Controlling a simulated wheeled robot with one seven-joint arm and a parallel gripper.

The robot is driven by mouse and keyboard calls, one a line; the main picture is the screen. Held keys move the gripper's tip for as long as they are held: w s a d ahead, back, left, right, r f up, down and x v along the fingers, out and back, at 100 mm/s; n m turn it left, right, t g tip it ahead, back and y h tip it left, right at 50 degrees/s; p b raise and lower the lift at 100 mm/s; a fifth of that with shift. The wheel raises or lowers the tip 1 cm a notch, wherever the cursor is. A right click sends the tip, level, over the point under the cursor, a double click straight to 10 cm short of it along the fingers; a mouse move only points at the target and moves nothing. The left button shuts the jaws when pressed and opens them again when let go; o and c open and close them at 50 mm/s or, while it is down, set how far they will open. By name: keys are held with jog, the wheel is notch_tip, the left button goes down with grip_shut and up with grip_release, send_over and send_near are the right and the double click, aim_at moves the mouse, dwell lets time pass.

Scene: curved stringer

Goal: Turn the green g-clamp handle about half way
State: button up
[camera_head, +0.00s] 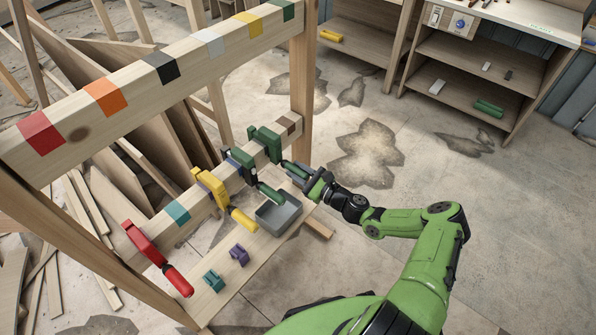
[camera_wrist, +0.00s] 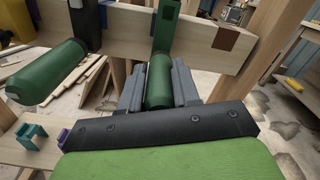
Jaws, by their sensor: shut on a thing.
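A green g-clamp (camera_head: 264,138) sits on the lower wooden beam, near the right post. Its green handle (camera_wrist: 158,84) points toward me in the wrist view. My gripper (camera_wrist: 158,88) is shut on this handle, with one grey finger on each side. In the head view my gripper (camera_head: 304,174) reaches the handle from the right, and the fingers partly hide it.
A yellow clamp (camera_head: 211,186) and a red clamp (camera_head: 143,242) sit farther left on the beam. A grey tray (camera_head: 278,218) and small purple (camera_head: 239,255) and teal (camera_head: 213,281) pieces are on the plank below. The right post (camera_head: 303,85) stands close behind my gripper. Open floor lies right.

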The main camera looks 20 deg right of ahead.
jog(key=shift+m, duration=0.3)
grip_shut()
jog(key=o, duration=1)
grip_release()
jog(key=shift+o, duration=0.2)
jog(key=p+v, duration=0.2)
jog(key=v, duration=1.3)
jog(key=shift+s+d, duration=0.25)
jog(key=shift+s, duration=0.1)
